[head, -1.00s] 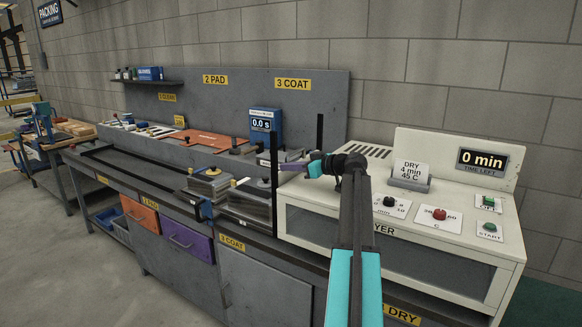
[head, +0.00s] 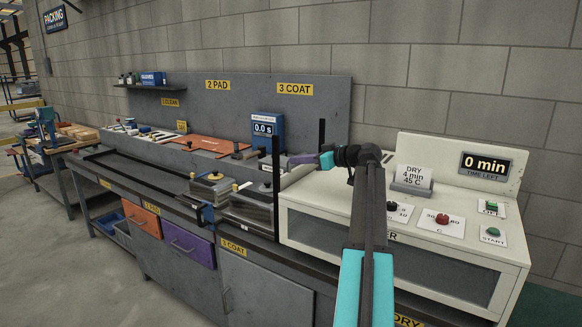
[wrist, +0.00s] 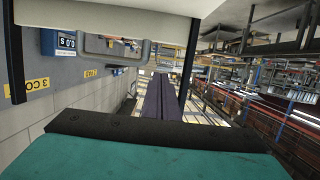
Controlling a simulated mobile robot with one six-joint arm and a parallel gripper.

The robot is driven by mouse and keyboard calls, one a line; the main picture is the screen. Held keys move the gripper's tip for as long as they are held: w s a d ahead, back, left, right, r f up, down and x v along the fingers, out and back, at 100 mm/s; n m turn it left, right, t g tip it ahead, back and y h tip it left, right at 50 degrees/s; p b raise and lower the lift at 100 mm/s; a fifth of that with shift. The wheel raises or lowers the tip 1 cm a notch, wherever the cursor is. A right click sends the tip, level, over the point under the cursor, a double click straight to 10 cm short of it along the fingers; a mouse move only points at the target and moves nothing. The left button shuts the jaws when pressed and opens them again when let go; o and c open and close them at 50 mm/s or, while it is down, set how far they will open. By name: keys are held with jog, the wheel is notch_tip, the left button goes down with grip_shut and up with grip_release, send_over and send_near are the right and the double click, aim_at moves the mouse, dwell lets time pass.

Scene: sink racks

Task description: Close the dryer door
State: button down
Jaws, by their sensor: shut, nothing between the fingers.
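The dryer (head: 455,250) is a white machine on the right of the head view, with a dark window (head: 445,275) in its front. I cannot tell which panel is its door or whether it stands open. My gripper (head: 292,162) is above the dryer's left end, pointing left, its purple fingers shut and empty. The fingers (wrist: 160,78) also show shut in the wrist view. A pale surface (wrist: 115,17) fills the top of that view, beside the fingers and apart from them. My arm hides part of the dryer's front and top.
Two black upright posts (head: 275,185) stand by the dryer's left end, close to my gripper. Stacked plates (head: 250,210) sit on the grey bench left of it. A blue timer (head: 265,128) stands behind. Open floor lies at the lower left.

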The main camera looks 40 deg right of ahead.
jog(key=b+v, duration=0.1)
jog(key=v, duration=0.5)
jog(key=shift+s, duration=0.3)
jog(key=shift+r, duration=0.1)
